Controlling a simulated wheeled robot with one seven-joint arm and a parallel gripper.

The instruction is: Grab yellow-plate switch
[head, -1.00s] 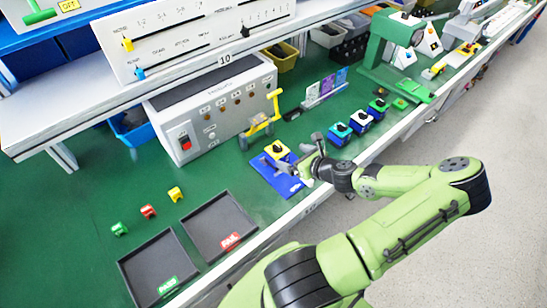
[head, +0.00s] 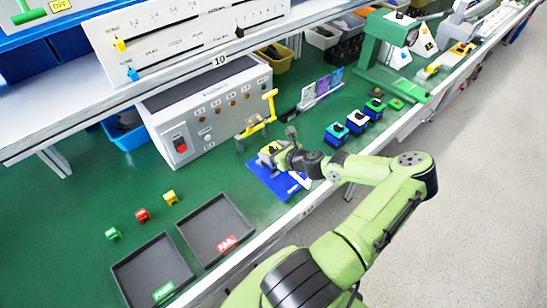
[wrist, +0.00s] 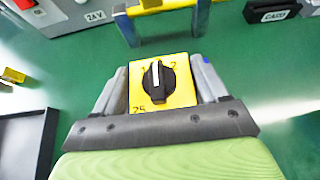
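The yellow-plate switch (wrist: 165,95) has a black knob with a white pointer line on a yellow plate. In the wrist view it sits between the two fingers of my gripper (wrist: 160,82), one finger on each side. The fingers are spread about the plate's width; I cannot tell whether they touch it. In the head view the switch (head: 269,149) is partly hidden by my gripper (head: 275,155). It is at the back of the blue mat (head: 262,182) on the green bench.
A yellow stand (head: 258,125) is just behind the switch. Several blue and green switches (head: 357,122) stand to the right. Black trays (head: 215,230) lie at the front left. A grey control box (head: 205,105) stands behind left.

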